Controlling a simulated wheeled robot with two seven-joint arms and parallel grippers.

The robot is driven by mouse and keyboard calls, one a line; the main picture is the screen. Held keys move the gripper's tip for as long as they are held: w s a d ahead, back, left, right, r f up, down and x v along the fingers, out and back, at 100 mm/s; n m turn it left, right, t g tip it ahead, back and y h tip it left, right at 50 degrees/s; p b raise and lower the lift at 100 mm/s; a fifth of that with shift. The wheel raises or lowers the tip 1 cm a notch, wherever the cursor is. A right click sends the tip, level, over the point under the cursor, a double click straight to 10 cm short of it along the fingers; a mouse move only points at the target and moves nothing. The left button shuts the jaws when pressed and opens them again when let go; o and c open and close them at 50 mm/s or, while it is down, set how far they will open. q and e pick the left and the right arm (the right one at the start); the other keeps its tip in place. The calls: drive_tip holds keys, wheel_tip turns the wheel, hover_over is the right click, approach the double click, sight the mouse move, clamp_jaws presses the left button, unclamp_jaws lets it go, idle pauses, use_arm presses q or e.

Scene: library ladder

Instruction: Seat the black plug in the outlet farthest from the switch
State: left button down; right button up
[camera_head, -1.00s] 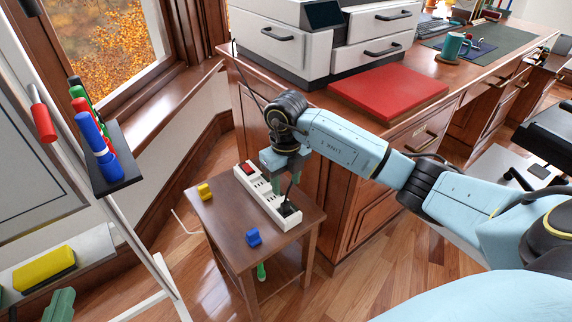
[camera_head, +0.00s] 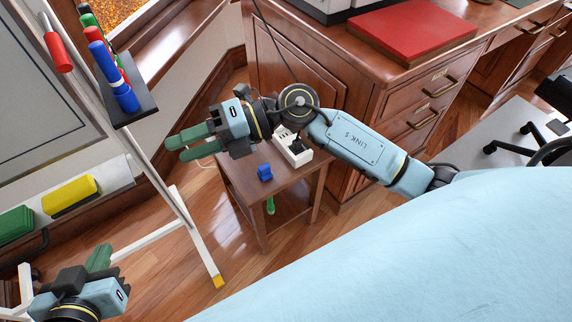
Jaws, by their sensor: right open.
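The white power strip (camera_head: 301,160) lies on the small wooden side table, partly hidden behind my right arm. The black plug (camera_head: 297,146) stands at the strip's near right end, at the outlet end away from the red switch seen earlier. I cannot tell how deep it sits. The switch is now hidden by my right gripper and wrist. My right gripper (camera_head: 187,143) is open and empty, up and left of the strip, fingers pointing left. My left gripper (camera_head: 99,258) is low at the left edge, far from the strip; its jaw gap is unclear.
A blue block (camera_head: 265,173) sits on the side table (camera_head: 288,181). A whiteboard stand with a marker tray (camera_head: 128,108) and a yellow eraser (camera_head: 70,194) stands left. The wooden desk (camera_head: 385,105) with a red folder (camera_head: 412,32) is behind.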

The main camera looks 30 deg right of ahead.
wheel_tip(320, 180, up, 7)
drive_tip(key=d+m+t+y, duration=0.1)
drive_tip(key=m+t+y, duration=0.2)
drive_tip(key=m+t, duration=0.5)
drive_tip(key=w+d+r+m+t+h, duration=0.1)
drive_tip(key=d+m+t+h, duration=0.55)
drive_tip(key=m+t, duration=0.4)
drive_tip(key=s+d+f+m+g+h, duration=0.3)
drive_tip(key=s+f+m+g+h, duration=0.1)
drive_tip(key=f+m, duration=0.3)
drive_tip(key=s+d+f+m+g+h, duration=0.3)
drive_tip(key=s+f+m+g+h, duration=0.2)
drive_tip(key=f+m, duration=0.3)
drive_tip(key=shift+f+m+h, duration=0.25)
drive_tip(key=shift+m+h, duration=0.2)
drive_tip(key=shift+d+g, duration=0.1)
drive_tip(key=shift+g, duration=0.15)
